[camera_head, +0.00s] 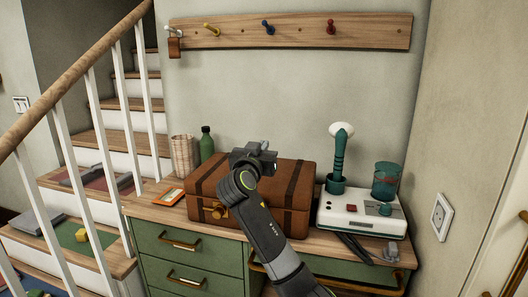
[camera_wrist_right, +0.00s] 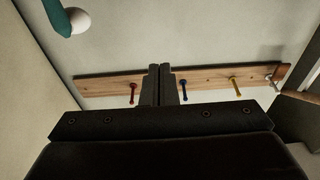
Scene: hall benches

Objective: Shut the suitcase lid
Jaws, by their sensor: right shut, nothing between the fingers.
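The brown suitcase (camera_head: 292,183) with dark straps sits on the green dresser in the head view. Its lid lies down over the base and looks shut, though my arm hides part of the front. A brass clasp (camera_head: 217,212) shows at its front left. My right gripper (camera_head: 265,147) is above the suitcase top, towards its back; I cannot tell whether it touches the lid. In the right wrist view its fingers (camera_wrist_right: 161,85) are together with nothing between them. The suitcase does not show there. My left gripper is not in view.
A white device (camera_head: 345,217) with a green brush and cup stands right of the suitcase. A green bottle (camera_head: 206,144) and woven cup (camera_head: 182,155) stand behind left. A hook rail (camera_head: 290,31) hangs on the wall. Stairs with a railing (camera_head: 75,70) are left.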

